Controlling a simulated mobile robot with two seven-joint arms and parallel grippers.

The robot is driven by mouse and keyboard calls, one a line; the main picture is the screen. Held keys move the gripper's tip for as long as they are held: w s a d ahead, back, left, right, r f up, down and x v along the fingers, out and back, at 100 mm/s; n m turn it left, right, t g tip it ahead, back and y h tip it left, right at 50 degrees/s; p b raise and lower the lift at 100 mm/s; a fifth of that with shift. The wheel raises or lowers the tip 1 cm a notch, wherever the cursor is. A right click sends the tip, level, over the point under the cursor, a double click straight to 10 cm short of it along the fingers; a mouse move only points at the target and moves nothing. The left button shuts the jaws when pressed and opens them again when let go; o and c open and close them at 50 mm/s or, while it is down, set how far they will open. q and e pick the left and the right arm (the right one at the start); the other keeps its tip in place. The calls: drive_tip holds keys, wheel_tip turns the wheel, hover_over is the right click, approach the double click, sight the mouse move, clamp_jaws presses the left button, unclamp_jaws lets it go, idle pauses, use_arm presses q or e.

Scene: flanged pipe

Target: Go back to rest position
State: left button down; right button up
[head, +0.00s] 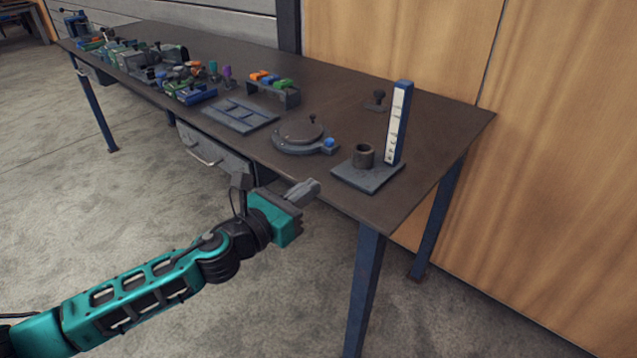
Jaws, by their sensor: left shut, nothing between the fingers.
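My left arm comes in from the lower left, teal and black. Its gripper (308,189) is shut and empty, in front of the table's near edge, close to the right end. On the table (440,135), a short dark pipe (362,155) stands upright on a flat grey plate (368,178). A round flanged part (300,134) with a blue piece (330,143) at its side lies left of it. My right gripper is not in view.
A tall blue and white post (398,122) stands at the plate's back corner. A flat divided tray (239,115), a rack with coloured pieces (272,87) and a cluster of small parts (175,75) fill the left. A drawer (213,157) hangs below the edge. Open floor lies in front.

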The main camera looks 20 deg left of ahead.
use_arm(q)
drive_tip(key=s+d+f+m+g+y+p, duration=0.1)
drive_tip(key=s+f+m, duration=0.7)
drive_tip(key=m, duration=0.9)
drive_tip(key=s+d+f+m+g+y+p, duration=0.1)
drive_tip(key=s+f+m+g+y+p, duration=0.2)
drive_tip(key=s+f+m, duration=0.5)
drive_tip(key=s+m+g+p, duration=0.1)
drive_tip(key=s+m+g, duration=0.1)
drive_tip(key=m, duration=0.7)
drive_tip(key=shift+s+d+m+p, duration=0.3)
drive_tip(key=shift+s, duration=0.35)
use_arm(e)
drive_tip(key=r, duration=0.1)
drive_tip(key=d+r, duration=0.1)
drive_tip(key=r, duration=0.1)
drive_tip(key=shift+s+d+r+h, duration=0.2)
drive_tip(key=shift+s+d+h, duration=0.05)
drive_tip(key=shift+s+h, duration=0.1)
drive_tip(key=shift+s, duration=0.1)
